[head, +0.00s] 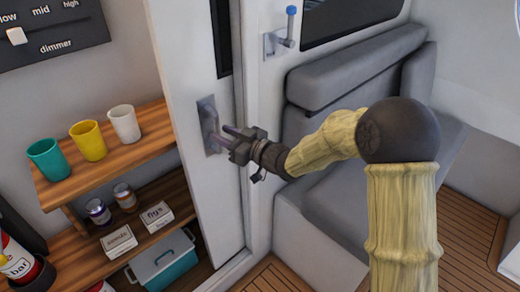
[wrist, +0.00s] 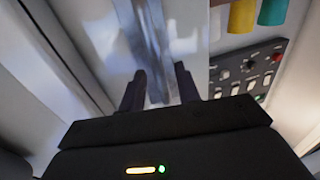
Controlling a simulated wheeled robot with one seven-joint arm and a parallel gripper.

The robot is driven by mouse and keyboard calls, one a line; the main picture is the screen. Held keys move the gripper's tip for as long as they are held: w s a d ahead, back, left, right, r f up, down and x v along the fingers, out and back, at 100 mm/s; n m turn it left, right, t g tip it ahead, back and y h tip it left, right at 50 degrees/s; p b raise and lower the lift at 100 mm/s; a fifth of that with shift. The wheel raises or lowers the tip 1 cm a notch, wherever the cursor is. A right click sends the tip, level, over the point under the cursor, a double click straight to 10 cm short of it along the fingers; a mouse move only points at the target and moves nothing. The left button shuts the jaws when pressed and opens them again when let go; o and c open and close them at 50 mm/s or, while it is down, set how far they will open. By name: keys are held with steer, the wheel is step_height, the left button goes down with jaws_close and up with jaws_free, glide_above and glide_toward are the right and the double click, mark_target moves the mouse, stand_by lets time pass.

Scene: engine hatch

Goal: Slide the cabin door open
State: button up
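The cabin door (head: 189,80) is a tall white panel in the middle left of the head view. A grey metal handle (head: 209,117) on a plate is set on its face. My gripper (head: 228,137) is at the handle, reaching in from the right. In the wrist view, the two dark fingers (wrist: 160,84) stand apart, and the metal handle bar (wrist: 155,50) runs between them. Small gaps seem to show beside the bar, so the fingers look open around it. The fingertips partly hide the handle in the head view.
Wooden shelves (head: 160,150) with cups, jars and boxes stand left of the door. A teal cooler (head: 163,268) sits low there. A grey seat (head: 345,205) is behind my arm on the right. A blue-knobbed lever (head: 286,30) is on the wall right of the door.

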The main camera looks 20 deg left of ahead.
steer(key=v, duration=1.4)
steer(key=shift+d, duration=0.2)
